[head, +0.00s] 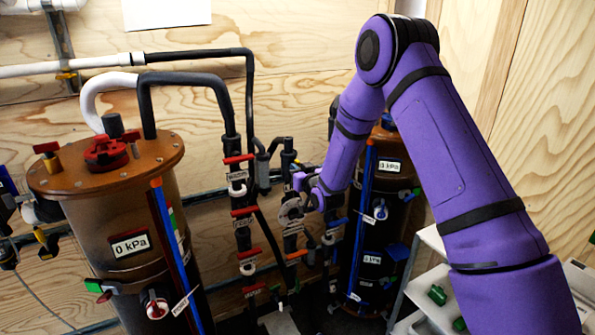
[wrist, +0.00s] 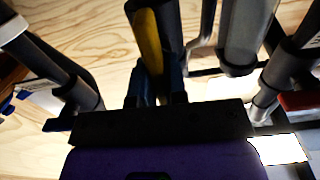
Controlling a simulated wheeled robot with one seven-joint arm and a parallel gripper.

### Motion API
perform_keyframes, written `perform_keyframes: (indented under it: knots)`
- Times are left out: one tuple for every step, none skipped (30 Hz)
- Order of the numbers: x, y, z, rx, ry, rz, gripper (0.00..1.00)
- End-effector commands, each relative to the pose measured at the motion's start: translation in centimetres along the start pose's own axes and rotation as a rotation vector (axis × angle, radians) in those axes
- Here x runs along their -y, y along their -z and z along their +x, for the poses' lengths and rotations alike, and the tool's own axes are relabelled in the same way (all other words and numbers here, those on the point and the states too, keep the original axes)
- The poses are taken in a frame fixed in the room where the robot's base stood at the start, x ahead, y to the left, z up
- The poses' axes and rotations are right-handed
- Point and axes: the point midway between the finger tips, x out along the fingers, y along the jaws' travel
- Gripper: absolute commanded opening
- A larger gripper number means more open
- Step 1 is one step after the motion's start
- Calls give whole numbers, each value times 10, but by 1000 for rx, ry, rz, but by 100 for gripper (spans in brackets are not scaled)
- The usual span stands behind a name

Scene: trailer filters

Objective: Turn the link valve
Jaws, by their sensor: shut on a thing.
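In the wrist view, my gripper (wrist: 156,90) is shut on a yellow valve handle (wrist: 149,42), which stands between its two dark fingers against a dark pipe. I take this for the link valve's handle, but no readable label confirms it. In the head view, my purple arm reaches in from the right. My gripper (head: 304,190) is at the dark vertical pipes between the two tanks. The yellow handle cannot be made out there, as the gripper and pipes hide it.
A large tank (head: 120,215) with a brown lid and a 0 kPa display stands at left. A second tank (head: 385,220) is behind my arm. Red-handled valves (head: 243,211) line the pipe left of my gripper. A white shelf (head: 432,240) with green items stands at right.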

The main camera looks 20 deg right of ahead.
Motion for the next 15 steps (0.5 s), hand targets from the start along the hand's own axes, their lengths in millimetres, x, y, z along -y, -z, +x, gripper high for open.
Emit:
perform_keyframes:
  knots:
    - [-1, 0, 0, 0, -1, 19, 0]
    - [-1, 0, 0, 0, -1, 32, 0]
    - [-2, 0, 0, 0, -1, 54, 0]
    - [-2, 0, 0, 0, -1, 71, 0]
    - [-2, 0, 0, 0, -1, 90, 0]
    - [-2, 0, 0, 0, -1, 118, 0]
    - [-3, 0, 0, 0, -1, 142, 0]
    - [-3, 0, 0, 0, -2, 166, 0]
    - [-4, 0, 0, 0, -2, 199, 0]
    - [-4, 0, 0, 0, -2, 227, 0]
    - [-5, 0, 0, -1, -2, 255, 0]
    - [-6, -1, 0, -1, -3, 292, 0]
    - [-5, -1, 0, -1, -2, 320, 0]
    - [-6, -1, 0, -1, -2, 350, 0]
    - [-7, -1, 0, -1, -3, 388, 0]
